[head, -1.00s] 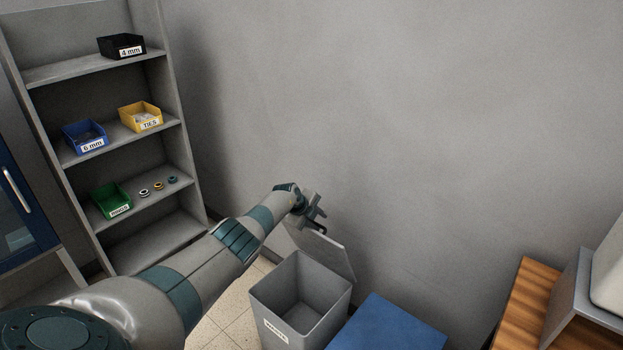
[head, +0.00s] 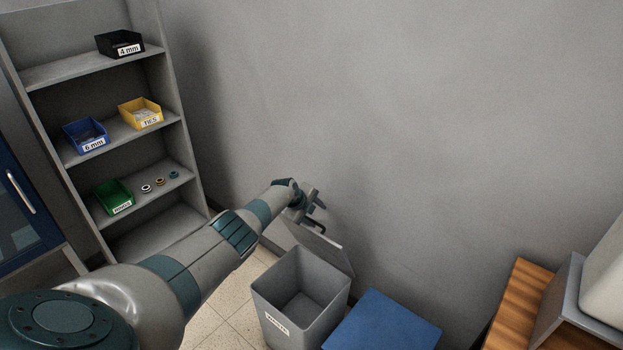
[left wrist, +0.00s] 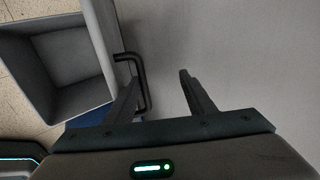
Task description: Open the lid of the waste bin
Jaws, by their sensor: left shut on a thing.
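The grey waste bin (head: 322,322) stands on the floor with a white label on its front, and its inside looks empty. Its lid (head: 322,246) stands raised at the back edge, near the wall, so the bin is open. The black lid handle (left wrist: 146,78) shows in the left wrist view, beside the lid's edge (left wrist: 106,28). My right gripper is not in view.
A blue-topped box or surface (head: 385,325) stands close to the bin's right. A shelf (head: 150,205) with small coloured bins is at the left. A wooden surface (head: 520,300) is at the right. The wall (head: 400,130) is close behind the lid.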

